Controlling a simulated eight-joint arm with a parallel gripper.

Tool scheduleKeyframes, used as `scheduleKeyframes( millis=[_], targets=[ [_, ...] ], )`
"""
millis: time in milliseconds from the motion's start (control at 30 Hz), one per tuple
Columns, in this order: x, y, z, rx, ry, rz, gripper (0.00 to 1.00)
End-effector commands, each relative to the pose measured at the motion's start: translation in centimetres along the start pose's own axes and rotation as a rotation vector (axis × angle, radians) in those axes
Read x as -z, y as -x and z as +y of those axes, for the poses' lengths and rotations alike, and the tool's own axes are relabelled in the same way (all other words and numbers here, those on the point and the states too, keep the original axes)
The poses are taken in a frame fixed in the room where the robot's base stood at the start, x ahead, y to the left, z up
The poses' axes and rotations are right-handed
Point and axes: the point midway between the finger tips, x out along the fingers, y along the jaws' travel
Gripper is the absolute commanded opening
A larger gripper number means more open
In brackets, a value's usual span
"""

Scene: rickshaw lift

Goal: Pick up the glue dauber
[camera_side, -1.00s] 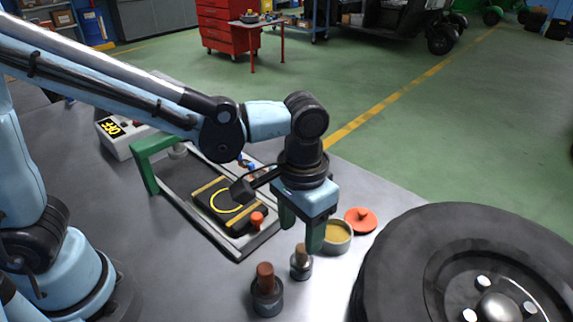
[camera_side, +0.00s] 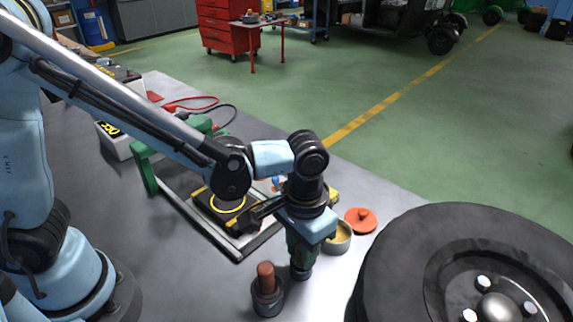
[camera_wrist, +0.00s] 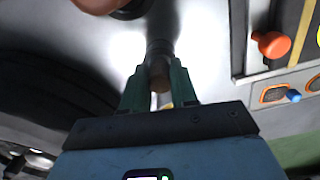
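A short upright metal piece with a wooden top, apparently the glue dauber (camera_side: 301,273), stands on the grey bench. Its lower metal part shows in the side view below my gripper (camera_side: 298,252); my fingers hide its top. In the wrist view the wooden end of the dauber (camera_wrist: 159,80) sits between the two green fingers of my gripper (camera_wrist: 159,72). The fingers are drawn in close against both its sides and look shut on it. The dauber still stands at bench level.
A dark pot-like piece with a red-brown handle (camera_side: 266,282) stands just left of the dauber. An open tin (camera_side: 340,240) and an orange lid (camera_side: 361,220) lie close behind to the right. A big tyre (camera_side: 400,270) fills the right. A clamp press (camera_side: 215,215) is behind.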

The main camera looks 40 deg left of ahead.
Motion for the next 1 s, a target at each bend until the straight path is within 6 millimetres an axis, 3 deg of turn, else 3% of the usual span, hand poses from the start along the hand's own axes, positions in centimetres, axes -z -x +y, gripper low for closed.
scheduleKeyframes(
  millis=[33,167,633,933,1000],
  targets=[
    [0.0,0.0,0.0,0.0,0.0,0.0,0.19],
    [0.0,0.0,0.0,0.0,0.0,0.0,0.0],
    [0.0,0.8,0.0,0.0,0.0,0.0,0.0],
    [0.0,4.2,0.0,0.0,0.0,0.0,0.0],
    [-1.2,5.0,0.9,0.0,-0.006,-0.001,0.0]
  ],
)
